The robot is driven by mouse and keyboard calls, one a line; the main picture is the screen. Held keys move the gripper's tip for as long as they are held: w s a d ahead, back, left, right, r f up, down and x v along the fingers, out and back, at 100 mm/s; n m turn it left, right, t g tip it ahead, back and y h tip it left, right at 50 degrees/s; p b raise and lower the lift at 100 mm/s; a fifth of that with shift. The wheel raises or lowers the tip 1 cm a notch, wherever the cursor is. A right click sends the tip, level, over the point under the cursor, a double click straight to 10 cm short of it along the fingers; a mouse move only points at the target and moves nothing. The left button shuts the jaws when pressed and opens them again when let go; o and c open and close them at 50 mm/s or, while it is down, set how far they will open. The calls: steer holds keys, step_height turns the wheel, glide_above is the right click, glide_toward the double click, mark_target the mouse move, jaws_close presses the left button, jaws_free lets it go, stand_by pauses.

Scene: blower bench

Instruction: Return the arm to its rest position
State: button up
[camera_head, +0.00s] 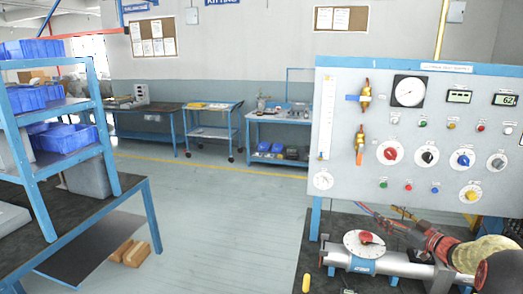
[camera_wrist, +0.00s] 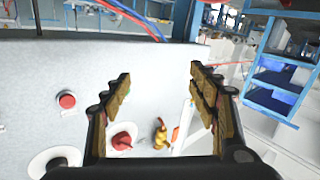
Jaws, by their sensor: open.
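My gripper (camera_wrist: 160,78) shows in the wrist view with its two brown-padded fingers spread wide apart. It is open, and nothing is held between the fingers. Beyond and between them is the pale instrument panel (camera_wrist: 90,80), seen tilted. A red knob (camera_wrist: 123,138) and a brass valve (camera_wrist: 160,134) appear between the fingers, past the tips. In the head view the same panel (camera_head: 345,110) stands upright at the right. The gripper's fingers cannot be made out there.
A metal pipe assembly with a white dial (camera_head: 363,243) lies on the dark bench below the panel, with hoses behind it. A blue shelf rack with blue bins (camera_head: 65,138) stands at the left. Open floor (camera_head: 210,200) lies between, with carts (camera_head: 213,130) at the back.

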steer(key=a+r+m+h, duration=0.3)
steer(key=r+h, duration=0.3)
steer(key=r, duration=0.5)
steer(key=s+a+r+m+g+h, duration=0.2)
steer(key=s+a+r+m+h, duration=0.25)
steer(key=s, duration=0.65)
steer(key=s+a+f+g+y, duration=0.1)
steer(key=s+a+f+g, duration=0.1)
steer(key=s+a+f, duration=0.2)
steer(key=s+a+f+g+y, duration=0.1)
steer(key=s+a+f+g, duration=0.2)
steer(key=s+a, duration=0.7)
steer(key=s+a+f+g+y, duration=0.1)
steer(key=s+a+f+g, duration=0.2)
steer(key=s, duration=2.1)
steer(key=a+f+n, duration=0.1)
steer(key=a+f, duration=0.2)
steer(key=a, duration=0.1)
steer(key=shift+a+y, duration=0.3)
steer(key=shift+y, duration=0.05)
